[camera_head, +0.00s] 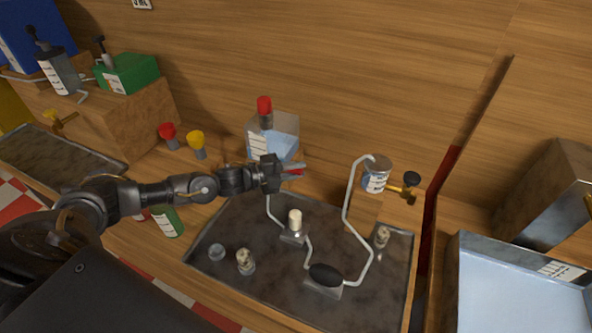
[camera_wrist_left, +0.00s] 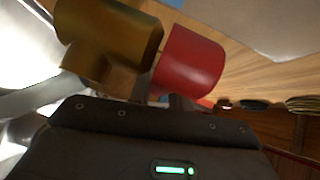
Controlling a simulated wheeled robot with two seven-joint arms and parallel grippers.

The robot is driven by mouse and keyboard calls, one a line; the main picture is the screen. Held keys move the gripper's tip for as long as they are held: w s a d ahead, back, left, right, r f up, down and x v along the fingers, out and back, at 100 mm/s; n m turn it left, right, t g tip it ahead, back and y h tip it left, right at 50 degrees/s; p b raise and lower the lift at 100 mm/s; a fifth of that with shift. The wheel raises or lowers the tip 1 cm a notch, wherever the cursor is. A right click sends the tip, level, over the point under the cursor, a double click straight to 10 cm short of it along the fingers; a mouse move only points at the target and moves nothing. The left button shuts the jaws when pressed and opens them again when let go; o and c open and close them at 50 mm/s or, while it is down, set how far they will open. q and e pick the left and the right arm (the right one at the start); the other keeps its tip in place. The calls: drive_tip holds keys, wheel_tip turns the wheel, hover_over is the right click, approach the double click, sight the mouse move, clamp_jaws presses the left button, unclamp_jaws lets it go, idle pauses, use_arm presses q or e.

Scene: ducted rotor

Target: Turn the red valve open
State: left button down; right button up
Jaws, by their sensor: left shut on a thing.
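The red valve's handle (camera_head: 294,172) shows as a small red piece at my left gripper (camera_head: 284,168), just below the clear container with the red top. In the left wrist view the red handle (camera_wrist_left: 190,62) is large and close, beside a brass body (camera_wrist_left: 112,36). My left gripper is shut on the red valve; its fingers are mostly hidden in the wrist view. My right gripper is not in view.
The clear container (camera_head: 285,140) with blue liquid stands behind the gripper. A dark tray (camera_head: 225,240) holds white tubing and small fittings. A labelled can (camera_head: 376,177) with a brass tap stands right. Red and yellow knobs (camera_head: 196,141) and a green bottle (camera_head: 167,222) are near my arm.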

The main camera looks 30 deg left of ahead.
use_arm(q)
drive_tip(key=shift+f+b, duration=0.2)
drive_tip(key=shift+b, duration=0.2)
drive_tip(key=m+g+h+b, duration=0.1)
drive_tip(key=s+m+g+h+b, duration=0.1)
drive_tip(key=shift+a+f+b, duration=0.1)
drive_tip(key=shift+f+b, duration=0.05)
drive_tip(key=shift+b, duration=0.2)
drive_tip(key=shift+s+r+m+g+h+b, duration=0.35)
drive_tip(key=shift+s+m+g+h, duration=0.2)
drive_tip(key=shift+g, duration=0.25)
drive_tip(key=c, duration=1.3)
unclamp_jaws()
drive_tip(key=b+v, duration=0.3)
drive_tip(key=v, duration=0.7)
drive_tip(key=shift+s+a+b, duration=0.2)
drive_tip(key=shift+a+b, duration=0.1)
